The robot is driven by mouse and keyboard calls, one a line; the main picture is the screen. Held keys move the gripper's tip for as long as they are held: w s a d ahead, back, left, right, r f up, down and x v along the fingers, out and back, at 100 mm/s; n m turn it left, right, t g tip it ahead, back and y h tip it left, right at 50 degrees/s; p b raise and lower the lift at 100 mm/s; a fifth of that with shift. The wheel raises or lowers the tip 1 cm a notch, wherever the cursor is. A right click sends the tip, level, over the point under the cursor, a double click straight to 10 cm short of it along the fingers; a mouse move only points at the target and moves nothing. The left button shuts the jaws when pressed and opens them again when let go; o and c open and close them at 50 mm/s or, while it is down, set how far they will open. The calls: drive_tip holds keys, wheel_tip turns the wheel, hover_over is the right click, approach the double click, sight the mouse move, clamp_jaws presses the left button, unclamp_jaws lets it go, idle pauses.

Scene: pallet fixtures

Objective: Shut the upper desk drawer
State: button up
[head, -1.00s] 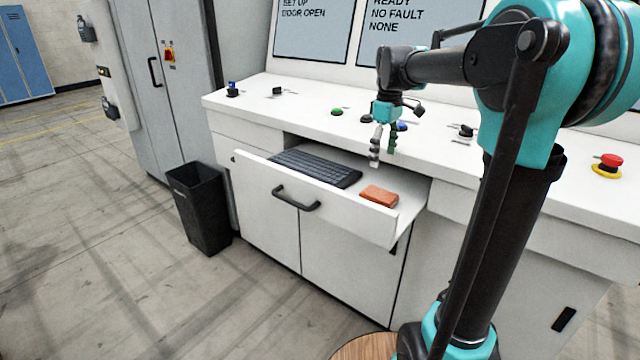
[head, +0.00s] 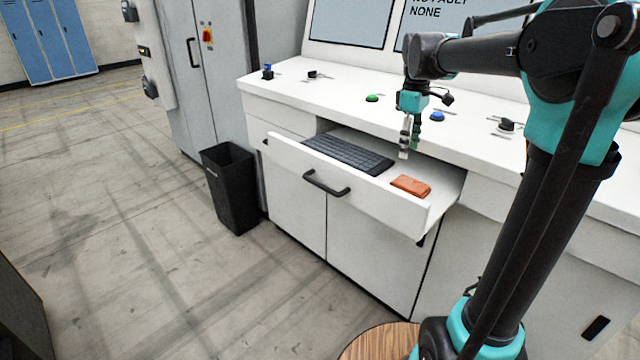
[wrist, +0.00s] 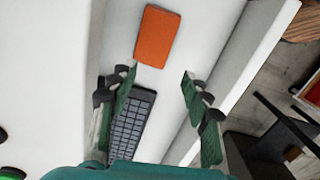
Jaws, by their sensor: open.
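The upper desk drawer (head: 395,206) is pulled out of the white console, with a dark bar handle (head: 326,184) on its front. It holds a black keyboard (head: 347,154) and an orange-brown wallet-like item (head: 411,186). The wrist view also shows the orange item (wrist: 157,36), the keyboard (wrist: 132,124) and the drawer's front wall (wrist: 238,58). My gripper (head: 410,150) points down above the drawer's inside, near the back, behind the orange item. Its fingers (wrist: 158,92) are apart with nothing between them, touching nothing that I can make out.
The console top (head: 350,104) carries several buttons and switches, including a green button (head: 372,98) and a blue one (head: 437,116). A black bin (head: 232,187) stands left of the drawer. A round wooden stool-like top (head: 378,344) is at the bottom.

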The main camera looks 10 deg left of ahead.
sight(351, 169)
drive_tip(key=s+a+n+h, duration=0.1)
drive_tip(key=s+a+n, duration=0.1)
drive_tip(key=a, duration=0.3)
drive_tip(key=s+a+f+n+t+h, duration=0.1)
drive_tip(key=s+a+n, duration=0.1)
drive_tip(key=a, duration=0.4)
drive_tip(key=s+a+n+h, duration=0.1)
drive_tip(key=s+a+n, duration=0.1)
drive_tip(key=a+n, duration=0.2)
drive_tip(key=shift+s+a+f+t, duration=0.1)
drive_tip(key=shift+a+f+t, duration=0.1)
drive_tip(key=shift+a, duration=0.25)
drive_tip(key=shift+s+a+f+t, duration=0.1)
drive_tip(key=shift+a+f+t, duration=0.1)
drive_tip(key=shift+a, duration=0.25)
clamp_jaws()
drive_tip(key=s+a+n+t+h, duration=0.1)
drive_tip(key=s+a+n+t, duration=0.4)
drive_tip(key=s+a+n, duration=0.7)
drive_tip(key=w+d+f+m, duration=0.3)
drive_tip(key=w+d+f, duration=0.1)
drive_tip(key=w+f, duration=0.3)
drive_tip(key=shift+w+f, duration=0.35)
drive_tip(key=shift+w, duration=0.65)
